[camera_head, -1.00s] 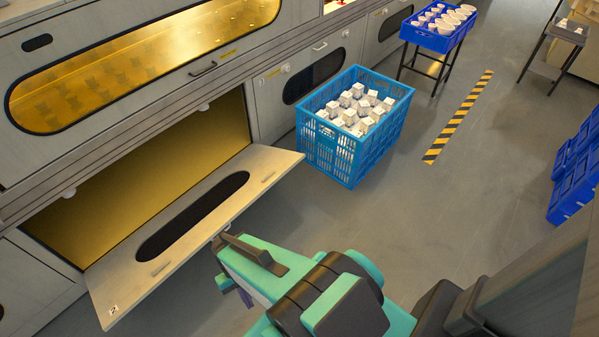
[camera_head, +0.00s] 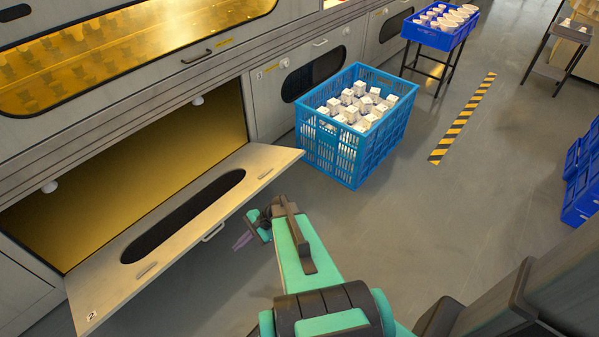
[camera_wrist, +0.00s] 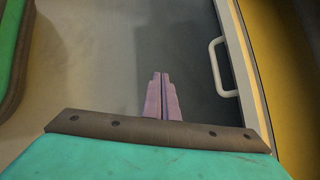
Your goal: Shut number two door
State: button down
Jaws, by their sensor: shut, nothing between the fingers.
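The number two door (camera_head: 225,215) is a grey panel with a dark oval window and a "2" label at its near left corner. It hangs open, folded down and outward from a yellow-lit compartment (camera_head: 130,160). Its handle (camera_head: 213,232) is on the underside near the outer edge; a pale handle also shows in the wrist view (camera_wrist: 216,67). My gripper (camera_head: 243,241) is beside the door's outer edge, to the right of the handle and apart from it. In the wrist view its purple fingers (camera_wrist: 162,95) are together and empty.
A blue crate (camera_head: 350,145) of white boxes stands on the floor just right of the door. A blue tray on a stand (camera_head: 438,40) is farther back. More blue crates (camera_head: 580,175) are at the right edge. The floor (camera_head: 420,220) between is clear.

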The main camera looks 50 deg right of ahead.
jog(key=w+d+f+m+t+b, duration=0.1)
jog(key=w+d+m+t+b, duration=0.25)
jog(key=d, duration=0.75)
jog(key=s+d+m+t+h+b, duration=0.2)
jog(key=d+m, duration=0.2)
jog(key=d, duration=0.7)
jog(key=s+d+r+m+t+h+b, duration=0.1)
jog(key=s+d+m+t+h+b, duration=0.2)
jog(key=d, duration=0.8)
jog(key=s+d+r+m+t+h+b, duration=0.1)
jog(key=s+d+m+t+h+b, duration=0.1)
jog(key=d+m, duration=0.4)
jog(key=d+t+h+b, duration=0.1)
jog(key=d, duration=0.4)
jog(key=shift+s+d+r, duration=0.25)
jog(key=w+r+b, duration=0.1)
jog(key=w+b, duration=0.4)
jog(key=w, duration=0.6)
jog(key=shift+w+r, duration=0.3)
jog(key=shift+r, duration=0.1)
